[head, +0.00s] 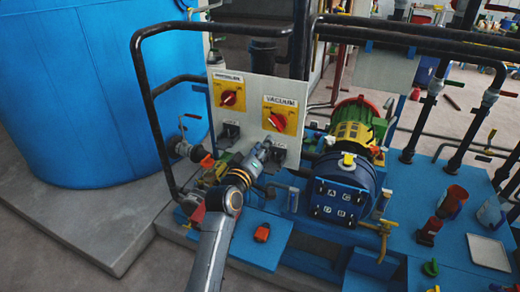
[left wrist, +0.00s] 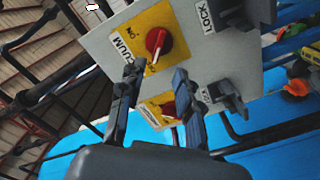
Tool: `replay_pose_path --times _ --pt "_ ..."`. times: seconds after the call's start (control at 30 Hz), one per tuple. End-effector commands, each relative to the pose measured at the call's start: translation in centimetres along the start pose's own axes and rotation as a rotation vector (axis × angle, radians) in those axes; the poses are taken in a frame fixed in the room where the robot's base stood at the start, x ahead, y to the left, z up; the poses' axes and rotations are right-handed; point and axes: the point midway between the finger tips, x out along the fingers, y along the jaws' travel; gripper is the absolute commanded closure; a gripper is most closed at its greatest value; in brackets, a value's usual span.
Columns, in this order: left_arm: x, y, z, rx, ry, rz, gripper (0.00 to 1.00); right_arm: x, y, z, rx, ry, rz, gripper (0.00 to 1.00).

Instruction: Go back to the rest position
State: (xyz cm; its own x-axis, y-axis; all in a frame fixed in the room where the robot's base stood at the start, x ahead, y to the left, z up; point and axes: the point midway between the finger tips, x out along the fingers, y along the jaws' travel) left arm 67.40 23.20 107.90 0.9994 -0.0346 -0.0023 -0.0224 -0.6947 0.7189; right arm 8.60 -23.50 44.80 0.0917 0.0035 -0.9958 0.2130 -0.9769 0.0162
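My left arm reaches up from the bottom of the head view. Its gripper (head: 264,153) is in front of the lower part of a pale control panel (head: 248,92). In the left wrist view the gripper (left wrist: 156,75) has its two fingers apart with nothing held between them. The panel carries a red rotary switch on a yellow plate labelled VACUUM (head: 278,120) and a second red switch (head: 229,98) at its left. In the left wrist view the vacuum switch (left wrist: 157,41) lies beyond the fingertips; the other switch (left wrist: 170,109) is partly behind a finger. My right gripper is out of view.
Black pipe rails (head: 148,88) frame the panel's left side. A large blue tank (head: 95,90) stands at left. A blue round vessel (head: 345,182) and green motor (head: 358,112) sit right of the gripper. Dark lock handles (left wrist: 230,97) stick out from the panel.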

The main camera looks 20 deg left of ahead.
Motion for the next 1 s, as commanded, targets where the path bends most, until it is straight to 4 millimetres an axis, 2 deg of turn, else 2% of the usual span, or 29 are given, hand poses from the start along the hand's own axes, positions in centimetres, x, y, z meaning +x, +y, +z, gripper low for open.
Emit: replay_pose_path --times 0.2,0.63,0.7,0.77,0.87,0.97,1.0 --pt "-1.3 0.0 0.0 0.000 -0.001 0.000 0.66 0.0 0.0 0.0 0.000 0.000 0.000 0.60" --pt "-1.4 0.0 0.0 0.000 -0.001 0.000 0.66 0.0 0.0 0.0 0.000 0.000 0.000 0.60" --pt "-1.3 -0.4 0.6 0.005 -0.011 -0.007 0.66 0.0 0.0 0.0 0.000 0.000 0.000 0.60" --pt "-1.3 -1.3 1.8 0.016 -0.032 -0.024 0.66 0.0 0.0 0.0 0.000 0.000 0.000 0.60" --pt "-1.4 -4.3 5.7 0.057 -0.101 -0.075 0.66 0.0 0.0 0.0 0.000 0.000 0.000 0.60" --pt "-2.5 -8.7 11.3 0.120 -0.204 -0.143 0.66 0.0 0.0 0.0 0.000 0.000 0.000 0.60" --pt "-3.2 -10.6 13.7 0.147 -0.249 -0.170 0.66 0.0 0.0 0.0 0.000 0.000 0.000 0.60"
